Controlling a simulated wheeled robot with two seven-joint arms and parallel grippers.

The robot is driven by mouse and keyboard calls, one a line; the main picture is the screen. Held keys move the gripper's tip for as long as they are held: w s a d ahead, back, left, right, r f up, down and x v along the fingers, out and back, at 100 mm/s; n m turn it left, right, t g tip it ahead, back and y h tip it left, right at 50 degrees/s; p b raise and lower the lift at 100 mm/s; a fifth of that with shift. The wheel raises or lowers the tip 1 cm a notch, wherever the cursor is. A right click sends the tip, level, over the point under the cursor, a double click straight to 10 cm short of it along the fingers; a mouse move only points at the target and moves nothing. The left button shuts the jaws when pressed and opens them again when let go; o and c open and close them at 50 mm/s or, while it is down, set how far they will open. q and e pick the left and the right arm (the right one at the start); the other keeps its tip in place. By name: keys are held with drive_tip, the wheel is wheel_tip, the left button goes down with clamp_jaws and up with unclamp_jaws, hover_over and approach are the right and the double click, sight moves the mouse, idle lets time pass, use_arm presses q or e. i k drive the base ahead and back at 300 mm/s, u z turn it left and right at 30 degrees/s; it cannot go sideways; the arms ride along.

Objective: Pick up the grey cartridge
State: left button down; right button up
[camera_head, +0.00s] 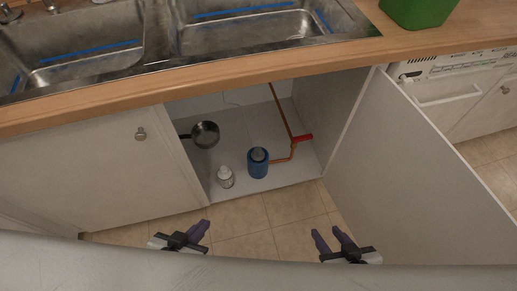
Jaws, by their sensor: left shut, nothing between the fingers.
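My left gripper (203,226) is shut and empty, low in the view in front of the cabinet. My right gripper (327,232) is open and empty, in front of the opening and to the right. Both are well apart from the cylinder.
A white bottle (226,177) stands left of the blue cylinder, with a pan (205,134) behind it. A copper pipe with a red handle (302,138) is at right. The open door (410,175) bounds the right side; the counter edge (200,92) overhangs above.

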sight(257, 154)
drive_tip(key=k, duration=1.3)
drive_tip(key=u, duration=0.7)
drive_tip(key=i, duration=0.75)
drive_tip(key=u, duration=0.35)
drive_tip(key=i, duration=1.15)
drive_tip(key=z, duration=0.6)
